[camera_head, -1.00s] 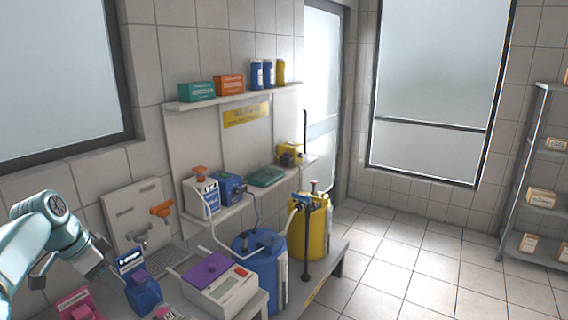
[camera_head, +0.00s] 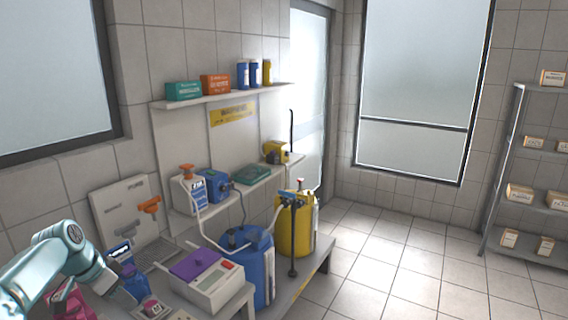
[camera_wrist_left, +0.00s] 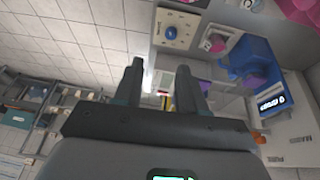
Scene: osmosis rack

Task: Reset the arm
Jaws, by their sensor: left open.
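My left arm comes in from the left in the head view. My right gripper is in neither view.
A white device with a purple lid (camera_head: 196,264), a blue drum (camera_head: 250,262) and a yellow drum (camera_head: 296,232) stand to the right. A pink object (camera_head: 72,302) is near my arm. Wall shelf (camera_head: 230,95) holds boxes and bottles. The tiled floor (camera_head: 400,260) is clear.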

